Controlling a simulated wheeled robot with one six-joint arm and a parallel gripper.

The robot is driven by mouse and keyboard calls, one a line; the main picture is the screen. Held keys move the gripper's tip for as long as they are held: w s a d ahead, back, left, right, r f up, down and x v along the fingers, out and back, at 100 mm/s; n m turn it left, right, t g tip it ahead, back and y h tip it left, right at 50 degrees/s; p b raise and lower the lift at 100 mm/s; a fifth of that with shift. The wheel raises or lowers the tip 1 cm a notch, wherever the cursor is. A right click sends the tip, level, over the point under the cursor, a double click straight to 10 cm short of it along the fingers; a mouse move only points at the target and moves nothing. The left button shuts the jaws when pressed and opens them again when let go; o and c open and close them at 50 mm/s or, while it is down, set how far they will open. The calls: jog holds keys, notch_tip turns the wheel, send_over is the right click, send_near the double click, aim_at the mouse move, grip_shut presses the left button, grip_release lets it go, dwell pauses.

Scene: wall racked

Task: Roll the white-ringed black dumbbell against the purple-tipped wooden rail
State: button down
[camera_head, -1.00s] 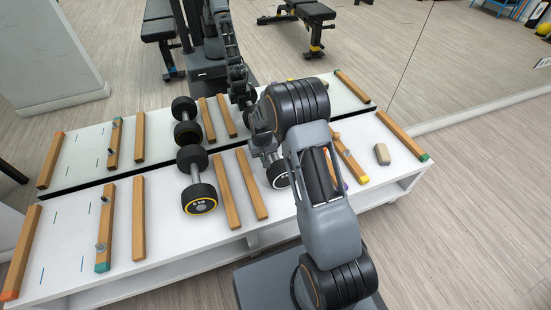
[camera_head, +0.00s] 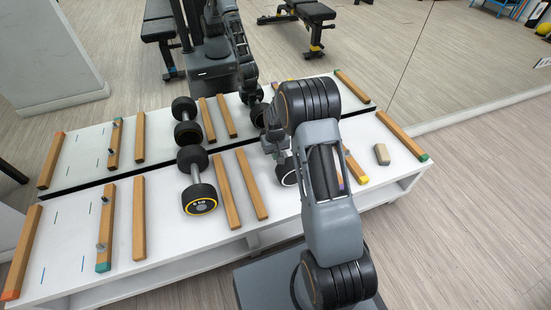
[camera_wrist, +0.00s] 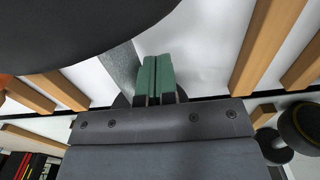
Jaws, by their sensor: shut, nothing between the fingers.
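The white-ringed black dumbbell (camera_head: 289,177) is on the white bench top, partly hidden behind my arm in the head view. In the wrist view, its big black head (camera_wrist: 75,25) fills the upper left and its grey handle (camera_wrist: 122,66) shows beside my fingers. My gripper (camera_wrist: 157,78) is shut and empty, its green fingertips close to the handle; contact cannot be told. The purple-tipped wooden rail (camera_head: 341,185) lies to the right of the dumbbell, mostly hidden by my arm. The gap between dumbbell and rail is hidden.
Two plain wooden rails (camera_head: 251,184) lie left of the dumbbell, then a yellow-ringed dumbbell (camera_head: 199,197). A yellow-tipped rail (camera_head: 355,168), a beige block (camera_head: 382,154) and a green-tipped rail (camera_head: 403,136) lie to the right. A mirror (camera_head: 480,60) behind the bench reflects everything.

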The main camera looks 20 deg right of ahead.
jog(key=shift+d, duration=4.85)
jog(key=shift+a, duration=0.3)
jog(key=shift+a+p, duration=0.3)
jog(key=shift+a, duration=0.05)
notch_tip(320, 180, up, 12)
jog(key=p, duration=0.8)
jog(key=shift+p, duration=0.35)
